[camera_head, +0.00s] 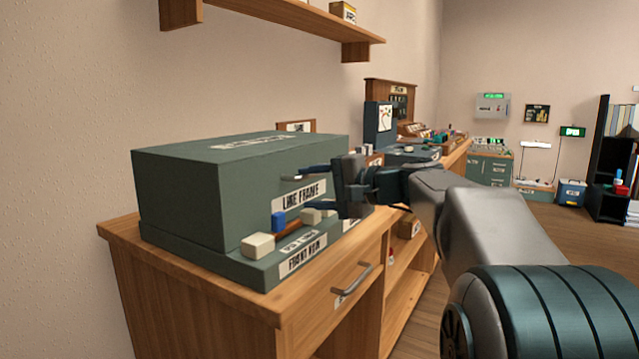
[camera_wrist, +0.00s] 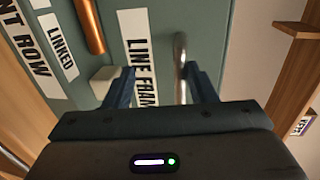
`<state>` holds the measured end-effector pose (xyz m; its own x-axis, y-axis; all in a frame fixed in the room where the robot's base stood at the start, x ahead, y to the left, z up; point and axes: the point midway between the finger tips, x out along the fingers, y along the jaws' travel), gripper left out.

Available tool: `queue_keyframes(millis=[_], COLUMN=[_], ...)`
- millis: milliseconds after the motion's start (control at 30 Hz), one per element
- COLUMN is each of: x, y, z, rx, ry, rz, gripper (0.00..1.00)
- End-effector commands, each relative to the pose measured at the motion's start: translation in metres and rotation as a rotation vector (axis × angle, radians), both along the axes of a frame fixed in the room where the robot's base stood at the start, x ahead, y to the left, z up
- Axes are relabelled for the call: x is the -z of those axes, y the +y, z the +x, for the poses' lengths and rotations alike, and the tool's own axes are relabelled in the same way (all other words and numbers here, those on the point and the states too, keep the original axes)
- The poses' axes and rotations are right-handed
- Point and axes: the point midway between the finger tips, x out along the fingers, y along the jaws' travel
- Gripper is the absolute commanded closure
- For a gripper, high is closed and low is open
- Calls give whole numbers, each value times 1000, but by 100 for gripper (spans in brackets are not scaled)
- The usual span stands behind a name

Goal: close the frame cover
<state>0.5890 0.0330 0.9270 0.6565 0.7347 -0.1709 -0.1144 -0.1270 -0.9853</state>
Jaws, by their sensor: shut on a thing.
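The frame cover (camera_head: 185,190) is a big grey-green box with a "LINE FRAME" label on its front, sitting on a green base (camera_head: 245,275) on a wooden cabinet. I see no gap between them on the near side. My gripper (camera_head: 322,188) is at the right part of the cover's front. In the wrist view, its two fingers (camera_wrist: 160,88) stand apart on either side of the label, against the cover (camera_wrist: 210,40). A silver bar (camera_wrist: 180,65) lies beside the right finger. The exact contact at the fingertips is hard to see.
A copper bar with cream ends (camera_head: 258,245) and a blue block (camera_head: 278,221) sit at the front of the base. The cabinet has a drawer handle (camera_head: 352,280). A wall shelf (camera_head: 290,15) hangs above. More equipment stands behind to the right.

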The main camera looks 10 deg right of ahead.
Motion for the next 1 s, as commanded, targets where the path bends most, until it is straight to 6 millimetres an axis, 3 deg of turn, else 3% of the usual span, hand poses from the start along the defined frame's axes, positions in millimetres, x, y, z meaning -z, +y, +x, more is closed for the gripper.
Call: queue_keyframes(millis=[33,233,700,1000], x=[11,6,-21,-25], y=[-2,-19,-83,-100], z=[2,-6,-75,-93], rx=[2,18,1,-4], ry=[20,18,3,-2], rz=[-8,-7,0,0], gripper=[66,65,66,66])
